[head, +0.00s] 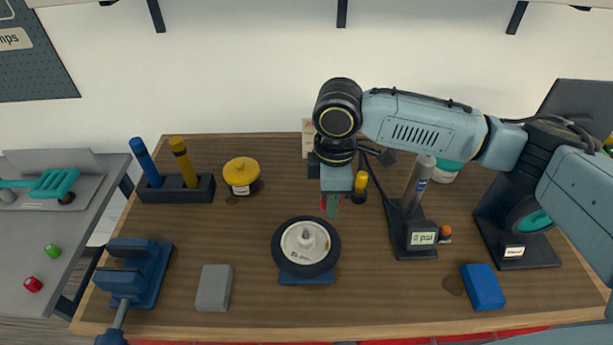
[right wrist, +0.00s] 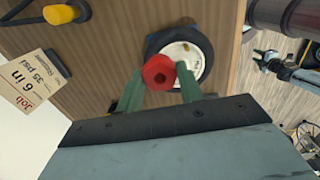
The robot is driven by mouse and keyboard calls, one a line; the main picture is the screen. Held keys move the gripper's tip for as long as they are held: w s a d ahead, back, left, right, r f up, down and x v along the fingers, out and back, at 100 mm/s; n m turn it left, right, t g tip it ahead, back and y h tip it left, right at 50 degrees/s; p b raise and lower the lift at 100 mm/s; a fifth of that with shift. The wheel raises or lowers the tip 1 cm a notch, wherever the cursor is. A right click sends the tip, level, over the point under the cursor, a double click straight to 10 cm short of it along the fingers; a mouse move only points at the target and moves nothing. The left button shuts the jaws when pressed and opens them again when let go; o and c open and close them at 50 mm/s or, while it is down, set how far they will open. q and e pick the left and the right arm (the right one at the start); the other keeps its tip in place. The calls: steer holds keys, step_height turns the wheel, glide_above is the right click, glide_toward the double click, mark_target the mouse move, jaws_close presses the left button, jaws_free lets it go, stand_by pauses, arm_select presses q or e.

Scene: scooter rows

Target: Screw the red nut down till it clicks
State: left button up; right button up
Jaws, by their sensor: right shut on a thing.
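My right gripper (head: 331,210) hangs fingers-down just behind and above the wheel, shut on the red nut (right wrist: 159,73). In the right wrist view its green fingertips (right wrist: 160,90) are on either side of the nut, whose dark hole shows. In the head view only bits of red show around the fingers. The wheel (head: 284,262) has a black tire and a pale hub with an upright centre post (head: 308,238), and sits on a blue base (head: 306,280). The nut is apart from the wheel. My left gripper is not in view.
A pump-like stand (head: 412,228) reading "0 psi" is right of the wheel. A grey block (head: 214,288) and blue vise (head: 140,272) are left, a blue block (head: 483,287) right. Another red nut (head: 33,284) and a green nut (head: 53,250) lie on the grey side table.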

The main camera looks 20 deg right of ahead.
mark_target(306, 230)
steer(key=shift+s+a+r+n+p, duration=0.25)
steer(key=shift+a+n+p, duration=0.9)
steer(key=shift+n, duration=3.15)
steer(key=shift+s+a+r+n+p, duration=0.25)
steer(key=shift+a+n+p, duration=0.9)
steer(key=shift+n, duration=3.15)
steer(key=shift+s+a+r+n+p, duration=0.1)
steer(key=shift+s+a+n+p, duration=0.3)
steer(key=shift+n+p, duration=2.65)
steer(key=shift+w+f+n+b, duration=0.1)
steer(key=shift+f+n+b, duration=1.25)
steer(key=shift+b, duration=1.3)
steer(key=shift+p, duration=0.4)
steer(key=shift+f, duration=0.35)
steer(key=shift+p, duration=0.45)
steer(key=shift+f+b, duration=0.65)
steer(key=shift+f, duration=0.6)
